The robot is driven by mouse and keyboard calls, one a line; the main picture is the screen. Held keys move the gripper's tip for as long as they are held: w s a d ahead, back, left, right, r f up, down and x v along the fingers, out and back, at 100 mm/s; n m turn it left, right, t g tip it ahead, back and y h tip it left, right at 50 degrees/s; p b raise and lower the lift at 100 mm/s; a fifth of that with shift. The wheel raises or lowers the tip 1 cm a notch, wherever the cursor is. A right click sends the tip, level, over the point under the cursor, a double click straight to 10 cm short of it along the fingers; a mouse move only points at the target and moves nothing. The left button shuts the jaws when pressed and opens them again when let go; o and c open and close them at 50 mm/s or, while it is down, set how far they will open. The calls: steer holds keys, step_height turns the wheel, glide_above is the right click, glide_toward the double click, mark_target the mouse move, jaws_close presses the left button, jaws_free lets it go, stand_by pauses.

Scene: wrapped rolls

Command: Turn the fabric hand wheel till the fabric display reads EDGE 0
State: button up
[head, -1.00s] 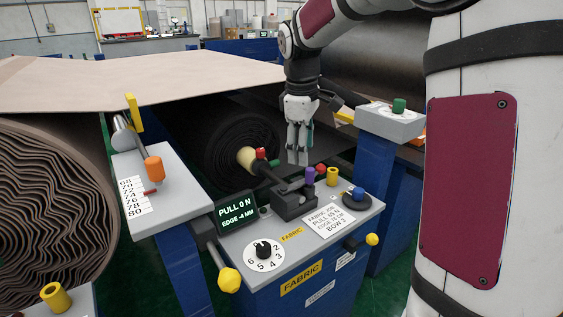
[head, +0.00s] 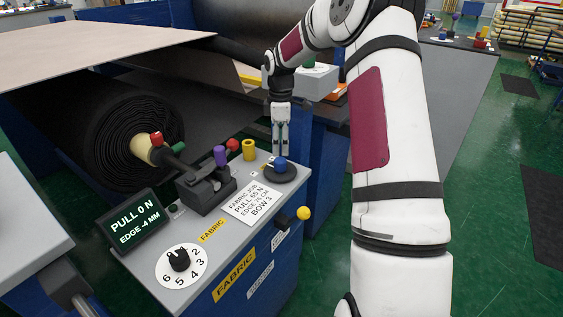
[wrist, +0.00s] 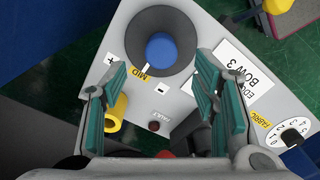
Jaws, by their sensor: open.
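The fabric display (head: 134,220) on the fabric console reads PULL 0 N and EDGE -4 MM in the head view. The hand wheel (head: 281,174) is a dark round wheel with a blue centre at the console's far right corner. It also shows in the wrist view (wrist: 160,48), near a MID label and plus and minus marks. My gripper (head: 280,146) points down just behind and above the wheel. In the wrist view my gripper (wrist: 160,78) has its teal pads wide apart, with nothing between them. The wheel lies just beyond the fingertips.
A yellow post (head: 249,150), a red knob (head: 233,145) and a purple-topped lever (head: 220,156) stand close left of the wheel. A numbered dial (head: 180,262) is at the front. A job card (head: 252,202) lies between. A dark fabric roll (head: 108,148) is behind left.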

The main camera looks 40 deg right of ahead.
mark_target(280, 160)
step_height(280, 160, down, 8)
steer(key=shift+a+r, duration=0.15)
stand_by(0.3)
steer(key=c, duration=1.2)
